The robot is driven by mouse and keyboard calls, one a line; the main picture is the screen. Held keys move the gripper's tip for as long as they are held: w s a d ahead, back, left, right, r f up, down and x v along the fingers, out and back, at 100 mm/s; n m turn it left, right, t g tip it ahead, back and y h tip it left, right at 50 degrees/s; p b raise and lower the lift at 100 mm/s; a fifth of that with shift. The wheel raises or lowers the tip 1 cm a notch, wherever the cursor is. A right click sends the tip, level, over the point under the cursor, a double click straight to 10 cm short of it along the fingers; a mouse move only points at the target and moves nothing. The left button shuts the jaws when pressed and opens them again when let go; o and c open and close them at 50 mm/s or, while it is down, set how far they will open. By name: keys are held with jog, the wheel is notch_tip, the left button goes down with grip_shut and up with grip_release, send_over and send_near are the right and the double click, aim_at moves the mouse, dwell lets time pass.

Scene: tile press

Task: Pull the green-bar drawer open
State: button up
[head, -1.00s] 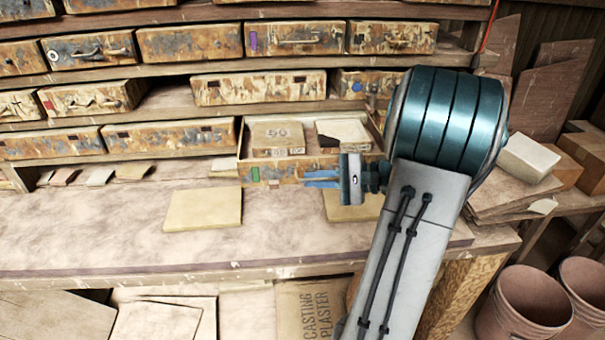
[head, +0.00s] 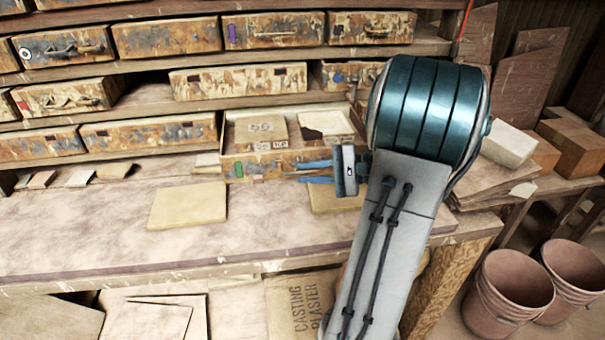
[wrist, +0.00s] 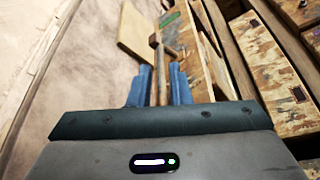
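The green-bar drawer (head: 258,168) stands pulled out from the bottom row of the shelf. Its front carries a small green bar (head: 239,170), and inside lie a tile marked 50 (head: 262,128) and a pale broken-edged piece (head: 326,122). My gripper (head: 302,172) is at the drawer front from the right, its two blue fingers spread apart. In the wrist view the fingers (wrist: 160,88) stand on either side of the drawer's bar handle (wrist: 158,62), with gaps showing. The green bar also shows there (wrist: 170,18).
A flat tan slab (head: 187,205) lies on the bench left of the drawer, and another (head: 335,197) lies below my gripper. Closed drawers line the shelf behind. Two buckets (head: 508,292) stand on the floor at right. The bench front is mostly clear.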

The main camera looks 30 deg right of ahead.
jog(key=b+v, duration=0.1)
jog(key=v, duration=1.1)
jog(key=shift+a, duration=0.15)
jog(key=w+a+f+n+g+h, duration=0.15)
jog(key=a+g, duration=0.25)
jog(key=a, duration=0.4)
jog(key=w+a+f+n+g, duration=0.1)
jog(key=a+n+g, duration=0.2)
jog(key=a, duration=0.4)
jog(key=s+a+f+n+h, duration=0.1)
jog(key=s+a+n+h, duration=0.2)
jog(key=a+n+h, duration=0.2)
jog(key=s+a+f+n+g+h, duration=0.1)
jog(key=s+a+f+n+h, duration=0.1)
jog(key=a, duration=0.6)
jog(key=s+n+h, duration=0.1)
jog(key=n+h, duration=0.1)
jog(key=n, duration=0.1)
jog(key=shift+a+f+h, duration=0.2)
jog(key=shift+a+h, duration=0.15)
jog(key=shift+a, duration=0.05)
